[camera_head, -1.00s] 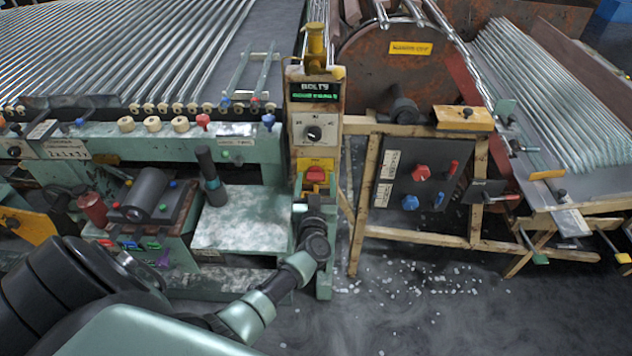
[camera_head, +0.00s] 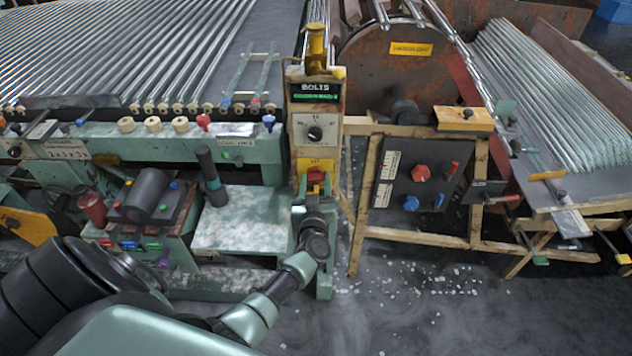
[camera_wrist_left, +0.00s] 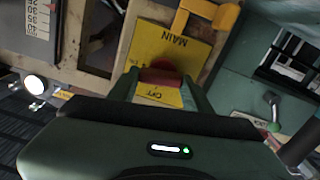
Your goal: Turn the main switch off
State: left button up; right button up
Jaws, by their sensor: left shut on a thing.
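The main switch is a red knob (camera_head: 316,174) on a yellow plate (camera_head: 303,165) low on the front of the control post. My left gripper (camera_head: 315,188) reaches it from below and is shut on the knob. In the left wrist view the red knob (camera_wrist_left: 160,77) sits between my two green fingers. The yellow plate (camera_wrist_left: 178,47) there reads MAIN on one side of the knob and OFF on the other. The fingers partly hide the knob, so its exact angle is hard to tell. My right gripper is not in view.
A white dial panel (camera_head: 315,132) and a lit green display (camera_head: 315,91) are above the switch. A green bench (camera_head: 240,220) stands left of the post. A wooden frame with a dark panel (camera_head: 405,180) stands to the right.

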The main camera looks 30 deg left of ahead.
pick_arm(q)
jog(key=n, duration=0.3)
jog(key=shift+s+f+n, duration=0.1)
jog(key=shift+n, duration=0.3)
jog(key=n+b, duration=0.1)
jog(key=n, duration=0.3)
jog(key=shift+a+b, duration=0.1)
jog(key=shift+b, duration=0.2)
jog(key=n+b, duration=0.1)
jog(key=n, duration=0.3)
jog(key=shift+s+a+f, duration=0.1)
jog(key=shift+n+b, duration=0.8)
jog(key=shift+n, duration=1.5)
jog(key=o, duration=1.4)
jog(key=shift+c, duration=0.2)
